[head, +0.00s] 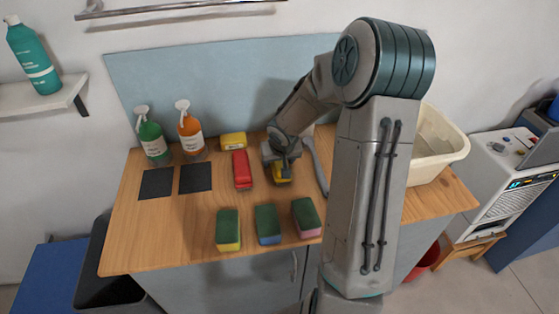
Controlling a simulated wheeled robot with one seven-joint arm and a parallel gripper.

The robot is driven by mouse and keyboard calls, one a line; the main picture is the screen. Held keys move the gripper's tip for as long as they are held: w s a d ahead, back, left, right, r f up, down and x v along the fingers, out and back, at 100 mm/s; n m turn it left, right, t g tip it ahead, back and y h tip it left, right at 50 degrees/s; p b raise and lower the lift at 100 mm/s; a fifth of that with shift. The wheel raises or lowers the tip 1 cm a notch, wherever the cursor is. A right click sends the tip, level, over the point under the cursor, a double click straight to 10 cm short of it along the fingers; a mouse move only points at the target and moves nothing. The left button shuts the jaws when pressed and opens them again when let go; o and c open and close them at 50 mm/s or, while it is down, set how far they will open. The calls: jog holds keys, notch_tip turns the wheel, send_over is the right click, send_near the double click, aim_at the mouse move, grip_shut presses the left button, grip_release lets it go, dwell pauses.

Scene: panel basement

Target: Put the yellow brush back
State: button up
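Another small yellow block (233,140) lies behind the red brush, near the blue back panel.
Green (150,137) and orange (190,132) spray bottles stand at the back left, behind two black squares (176,181). Three sponges (268,224) line the front. A curved grey item (316,165) lies right of my gripper. A cream basin (436,143) stands at right.

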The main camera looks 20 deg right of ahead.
jog(key=shift+o, duration=0.3)
jog(key=shift+r, duration=0.1)
jog(key=shift+r, duration=0.25)
jog(key=p+v, duration=0.4)
jog(key=v, duration=0.6)
jog(key=shift+s+r, duration=0.25)
jog(key=shift+r, duration=0.05)
jog(key=shift+s+a+r, duration=0.15)
jog(key=shift+s+r, duration=0.1)
jog(key=shift+r, duration=0.15)
jog(key=s+a+r, duration=0.3)
jog(key=s, duration=0.4)
jog(key=s+a+r+n, duration=0.1)
jog(key=s+a+r, duration=0.2)
jog(key=s, duration=0.4)
jog(key=s+a+r+n+y, duration=0.1)
jog(key=s+a+r, duration=0.3)
jog(key=s, duration=0.3)
jog(key=shift+r+g, duration=0.3)
jog(key=shift+r, duration=0.25)
jog(key=shift+s, duration=0.1)
